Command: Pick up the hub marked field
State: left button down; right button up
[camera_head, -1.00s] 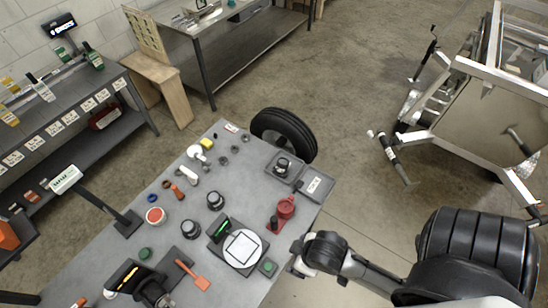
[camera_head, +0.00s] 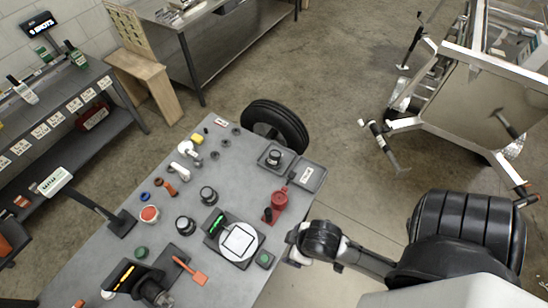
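Several dark hubs with light tops stand on the grey table (camera_head: 105,262). One hub (camera_head: 208,194) is near the table's middle and another hub (camera_head: 185,226) stands on a dark plate left of it. A third hub (camera_head: 273,157) sits in a grey tray at the far right edge. I cannot read a "field" mark on any hub. My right gripper (camera_head: 294,248) hangs beside the table's right edge, apart from all hubs. Its fingers are too small and angled to tell whether they are open. My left gripper is not in view.
A scale with a white round plate (camera_head: 251,249) and a red tool (camera_head: 279,199) are near the right edge. A tire (camera_head: 285,120) stands behind the table.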

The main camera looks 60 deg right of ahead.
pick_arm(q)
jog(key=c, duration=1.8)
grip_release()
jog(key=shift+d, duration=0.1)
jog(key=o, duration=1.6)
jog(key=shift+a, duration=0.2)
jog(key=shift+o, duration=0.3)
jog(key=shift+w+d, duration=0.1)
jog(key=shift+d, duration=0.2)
